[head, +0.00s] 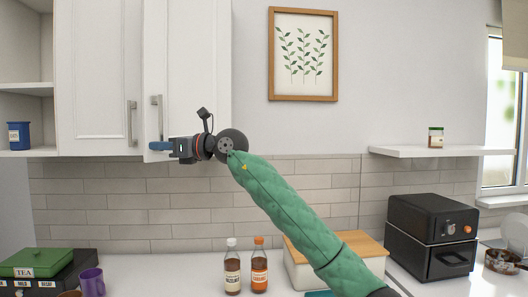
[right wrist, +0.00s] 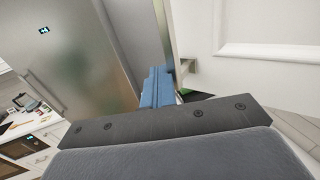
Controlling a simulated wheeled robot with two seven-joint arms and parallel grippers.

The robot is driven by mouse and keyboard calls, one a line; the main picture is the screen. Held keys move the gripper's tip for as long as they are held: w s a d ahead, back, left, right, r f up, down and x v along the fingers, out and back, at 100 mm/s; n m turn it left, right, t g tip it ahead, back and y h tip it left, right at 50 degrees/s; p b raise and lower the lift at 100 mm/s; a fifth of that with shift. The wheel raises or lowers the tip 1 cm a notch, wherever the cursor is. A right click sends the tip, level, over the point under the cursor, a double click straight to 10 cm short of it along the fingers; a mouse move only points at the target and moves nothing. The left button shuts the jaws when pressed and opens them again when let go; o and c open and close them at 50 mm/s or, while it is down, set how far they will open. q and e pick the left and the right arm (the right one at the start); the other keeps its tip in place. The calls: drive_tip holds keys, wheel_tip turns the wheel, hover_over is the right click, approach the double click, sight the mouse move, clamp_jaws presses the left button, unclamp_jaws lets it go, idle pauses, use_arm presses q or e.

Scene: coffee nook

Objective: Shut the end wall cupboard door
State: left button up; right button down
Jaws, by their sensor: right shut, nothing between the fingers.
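The end wall cupboard door (head: 188,70) is the white panel door at the right end of the wall cupboards. It looks slightly ajar, its left edge standing a little forward of the neighbouring door. Its bar handle (head: 156,112) is near the lower left edge. My right gripper (head: 153,146) is shut and empty, its blue fingers in front of the door's lower left corner, just below the handle. In the right wrist view the blue fingers (right wrist: 157,88) are beside the handle (right wrist: 187,66) and the white door (right wrist: 255,25). I cannot tell whether they touch. My left gripper is not in view.
The neighbouring cupboard door (head: 98,70) is shut. An open shelf with a blue canister (head: 19,135) is at the left. A framed picture (head: 303,54) hangs right of the cupboard.

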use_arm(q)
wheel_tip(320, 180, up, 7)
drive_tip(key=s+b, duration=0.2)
use_arm(e)
drive_tip(key=shift+m+t, duration=0.5)
drive_tip(key=shift+t, duration=0.3)
drive_tip(key=w+a, duration=0.4)
drive_tip(key=shift+w+a+f, duration=0.1)
drive_tip(key=shift+a, duration=0.05)
drive_tip(key=shift+w+a+t+h, duration=0.25)
drive_tip(key=shift+t+h, duration=0.05)
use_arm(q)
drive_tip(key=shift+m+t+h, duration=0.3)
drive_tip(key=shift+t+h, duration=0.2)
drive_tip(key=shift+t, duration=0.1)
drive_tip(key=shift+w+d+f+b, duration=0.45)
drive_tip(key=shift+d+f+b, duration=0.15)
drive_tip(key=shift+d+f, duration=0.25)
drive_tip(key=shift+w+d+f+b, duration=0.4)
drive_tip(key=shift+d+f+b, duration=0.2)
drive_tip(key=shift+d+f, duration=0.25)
use_arm(e)
drive_tip(key=w+a+m+t+h, duration=0.2)
drive_tip(key=w+a+m+t, duration=0.1)
drive_tip(key=w, duration=0.6)
drive_tip(key=shift+a+t, duration=0.4)
drive_tip(key=shift+a, duration=0.5)
